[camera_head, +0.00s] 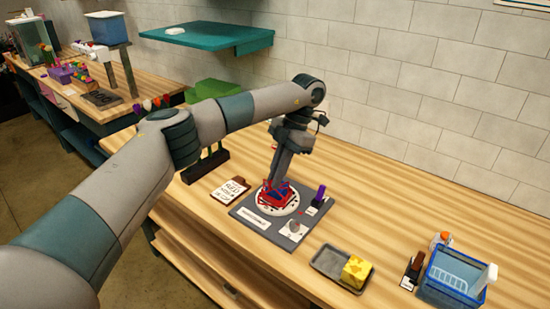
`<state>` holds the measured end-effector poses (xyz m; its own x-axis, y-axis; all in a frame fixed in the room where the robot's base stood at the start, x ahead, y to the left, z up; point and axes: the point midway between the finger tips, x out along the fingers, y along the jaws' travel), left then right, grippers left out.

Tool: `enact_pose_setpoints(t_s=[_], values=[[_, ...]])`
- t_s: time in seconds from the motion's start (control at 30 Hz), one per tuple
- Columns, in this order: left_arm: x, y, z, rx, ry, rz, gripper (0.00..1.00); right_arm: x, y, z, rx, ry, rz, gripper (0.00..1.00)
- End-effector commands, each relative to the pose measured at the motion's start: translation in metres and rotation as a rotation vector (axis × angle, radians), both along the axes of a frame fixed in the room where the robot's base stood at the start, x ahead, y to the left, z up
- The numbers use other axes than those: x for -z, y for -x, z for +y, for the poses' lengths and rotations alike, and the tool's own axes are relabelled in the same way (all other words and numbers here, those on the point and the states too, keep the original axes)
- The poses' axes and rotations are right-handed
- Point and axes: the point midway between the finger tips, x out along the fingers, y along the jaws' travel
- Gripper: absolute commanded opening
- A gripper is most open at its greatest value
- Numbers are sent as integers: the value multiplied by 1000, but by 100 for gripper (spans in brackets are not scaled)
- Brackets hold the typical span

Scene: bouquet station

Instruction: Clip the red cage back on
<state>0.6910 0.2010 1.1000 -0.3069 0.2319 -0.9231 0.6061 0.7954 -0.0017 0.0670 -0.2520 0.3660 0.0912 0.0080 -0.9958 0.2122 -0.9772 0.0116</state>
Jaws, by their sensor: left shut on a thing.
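The red cage (267,199) sits low over a white round plate (292,208) on a grey base board (252,222). Something blue shows inside or just behind the cage. My left gripper (275,186) points down onto the red cage and is shut on it. The fingertips are small and partly hidden among the red and blue parts. I cannot tell whether the cage is seated on the plate or held just above it. My right gripper is not in view.
A purple-topped item (321,192) stands at the board's right edge. A card (229,190) lies left of the board. A grey tray with a yellow block (356,271) and a blue bin (450,280) stand to the right. A teal shelf (215,38) hangs behind.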

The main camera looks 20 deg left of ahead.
Motion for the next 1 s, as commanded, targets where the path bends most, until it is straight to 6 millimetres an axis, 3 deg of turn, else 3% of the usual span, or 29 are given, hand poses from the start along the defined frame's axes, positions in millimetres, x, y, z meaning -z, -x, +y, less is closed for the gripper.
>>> enact_pose_setpoints(t_s=[0.2,0.4,1.0], values=[[-5,-22,4,-559,4,6,0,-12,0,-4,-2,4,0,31],[-5,-38,10,-1011,2,5,0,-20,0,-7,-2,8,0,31],[4,-71,24,-2116,2,1,0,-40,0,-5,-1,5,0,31]])
